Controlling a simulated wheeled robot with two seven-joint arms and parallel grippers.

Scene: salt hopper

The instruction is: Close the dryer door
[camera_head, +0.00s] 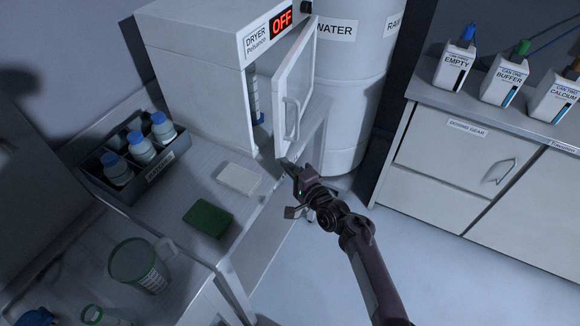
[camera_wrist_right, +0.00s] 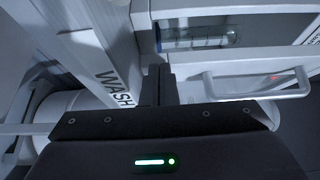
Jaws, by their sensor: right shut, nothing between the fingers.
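The dryer (camera_head: 195,50) is a white box on the bench with a red OFF display. Its door (camera_head: 296,85) stands partly open, swung out to the right, with a bar handle (camera_head: 292,118) on its face. Through the gap a clear bottle with a blue base (camera_head: 255,98) shows inside. My right gripper (camera_head: 287,163) is shut and empty, just below the door's lower edge; whether it touches the door I cannot tell. In the right wrist view the shut fingers (camera_wrist_right: 159,85) are left of the door handle (camera_wrist_right: 255,88). My left gripper is not in view.
On the bench are a rack (camera_head: 107,183) of blue-capped bottles, a white block (camera_head: 239,179), a green block (camera_head: 208,218) and a green-rimmed jug (camera_head: 138,264). A WATER drum (camera_head: 345,90) stands behind the door. A right-hand counter (camera_head: 440,98) holds labelled cans. Open floor lies between.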

